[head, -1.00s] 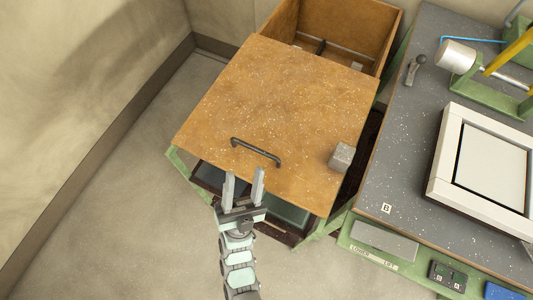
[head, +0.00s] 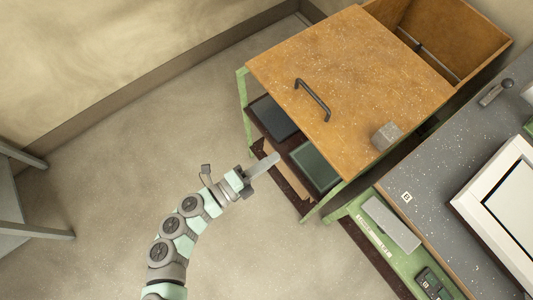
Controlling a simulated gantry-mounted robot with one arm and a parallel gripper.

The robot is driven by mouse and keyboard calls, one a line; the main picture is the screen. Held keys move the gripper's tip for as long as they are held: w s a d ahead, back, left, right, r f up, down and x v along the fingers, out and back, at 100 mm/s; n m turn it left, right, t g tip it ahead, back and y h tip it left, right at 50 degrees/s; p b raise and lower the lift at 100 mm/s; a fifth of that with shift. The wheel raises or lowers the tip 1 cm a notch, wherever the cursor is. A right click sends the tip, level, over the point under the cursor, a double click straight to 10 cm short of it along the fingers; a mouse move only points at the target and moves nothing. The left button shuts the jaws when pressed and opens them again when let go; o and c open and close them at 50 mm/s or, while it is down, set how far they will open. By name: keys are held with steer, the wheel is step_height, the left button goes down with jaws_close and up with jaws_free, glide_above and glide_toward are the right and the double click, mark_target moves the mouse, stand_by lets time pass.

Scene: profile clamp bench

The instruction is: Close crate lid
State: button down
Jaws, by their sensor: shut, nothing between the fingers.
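The crate lid (head: 345,75) is a flat, speckled wooden panel with a dark bar handle (head: 313,100) near its left edge. It lies flat over a green-framed stand, in front of the wooden crate (head: 470,42). The crate's inside shows uncovered at the top right. A small grey block (head: 386,136) sits on the lid near its lower right corner. My gripper (head: 274,158) is shut and empty, seen side-on. It is left of the lid's lower edge and apart from the handle.
Dark trays (head: 317,166) show on a shelf under the lid. A grey workbench (head: 440,165) with a white-framed panel (head: 505,200) stands close on the right. A grey table (head: 20,215) is at the far left. The floor around my arm is clear.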

mark_target(308, 135)
steer(key=b+x, duration=0.2)
steer(key=x, duration=0.7)
steer(key=shift+d+f, duration=0.1)
steer(key=shift+d, duration=0.05)
steer(key=shift+w+d, duration=0.25)
steer(key=shift+w, duration=0.05)
